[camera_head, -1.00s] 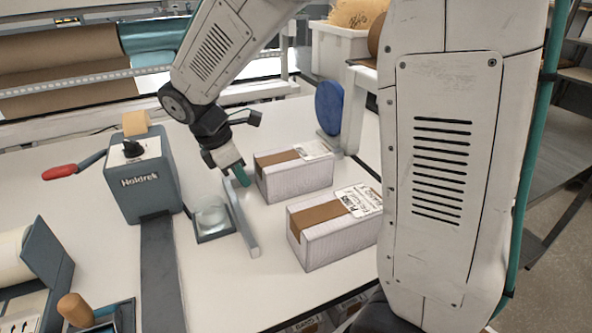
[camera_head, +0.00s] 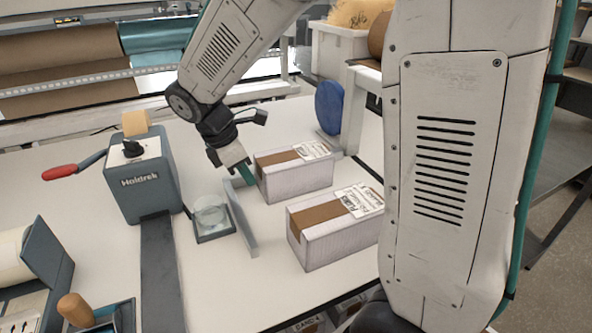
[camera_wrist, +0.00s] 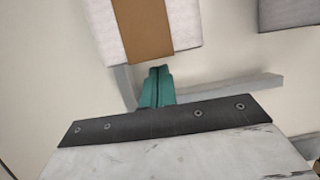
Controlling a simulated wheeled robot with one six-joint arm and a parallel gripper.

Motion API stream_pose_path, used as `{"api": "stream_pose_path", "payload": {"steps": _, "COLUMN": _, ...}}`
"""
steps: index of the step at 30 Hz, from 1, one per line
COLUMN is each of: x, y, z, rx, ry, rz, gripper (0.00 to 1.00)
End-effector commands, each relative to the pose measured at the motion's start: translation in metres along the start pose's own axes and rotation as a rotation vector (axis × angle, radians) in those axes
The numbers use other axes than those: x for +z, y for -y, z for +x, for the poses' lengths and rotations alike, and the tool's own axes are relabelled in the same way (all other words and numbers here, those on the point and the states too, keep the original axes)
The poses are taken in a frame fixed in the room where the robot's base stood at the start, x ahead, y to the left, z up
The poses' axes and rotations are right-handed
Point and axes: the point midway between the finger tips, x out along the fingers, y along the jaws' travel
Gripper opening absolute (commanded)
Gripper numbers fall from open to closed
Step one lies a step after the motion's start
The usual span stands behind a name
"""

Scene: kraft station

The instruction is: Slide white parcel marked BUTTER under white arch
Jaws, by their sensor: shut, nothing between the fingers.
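Two white parcels with brown tape lie on the white table. The back parcel (camera_head: 297,181) has a label too small to read. The front parcel (camera_head: 325,240) has a label that seems to start with FL or PL, so I cannot read BUTTER on either. My gripper (camera_head: 248,178) points down, shut and empty, at the left end of the back parcel. In the wrist view the teal fingertips (camera_wrist: 159,72) are close to the taped end of a parcel (camera_wrist: 140,30); contact is unclear. A white arch-like frame (camera_head: 354,112) stands behind and right of the back parcel.
A grey bar (camera_head: 246,232) lies left of the parcels, close to my fingers. A small tray with a clear round item (camera_head: 212,213) and a Holdrek dispenser (camera_head: 142,183) stand further left. A blue disc (camera_head: 329,107) stands beside the arch. My arm hides the right side.

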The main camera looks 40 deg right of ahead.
Motion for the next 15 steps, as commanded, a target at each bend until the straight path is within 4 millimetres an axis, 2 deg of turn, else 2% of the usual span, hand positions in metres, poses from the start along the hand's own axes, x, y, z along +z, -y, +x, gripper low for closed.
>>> {"api": "stream_pose_path", "payload": {"steps": 9, "x": 0.016, "y": 0.0, "z": 0.006, "rx": 0.0, "ry": 0.0, "rz": 0.001, "gripper": 0.0}}
{"api": "stream_pose_path", "payload": {"steps": 15, "x": 0.018, "y": 0.0, "z": 0.007, "rx": 0.0, "ry": 0.0, "rz": -0.001, "gripper": 0.0}}
